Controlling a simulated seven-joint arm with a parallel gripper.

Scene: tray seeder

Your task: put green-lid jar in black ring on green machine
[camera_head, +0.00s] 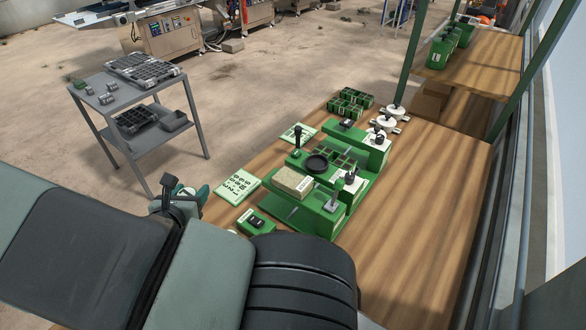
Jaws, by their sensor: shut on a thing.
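The green machine (330,221) stands on the wooden table right of centre. The black ring (316,164) lies on top of it, near its middle, and looks empty. My gripper (180,194) is left of the machine, by the table's left edge, partly hidden behind my own arm. It is shut on a small green and whitish thing, which looks like the green-lid jar (184,188). The jar is small in view and partly covered by the fingers, so its tilt is hard to tell. It is well apart from the ring.
A tan block (292,182) sits on the machine beside the ring, and a black-knobbed post (297,139) rises behind it. Printed green cards (238,187) and a small green box (256,223) lie left of the machine. The wooden table (425,215) is clear on the right.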

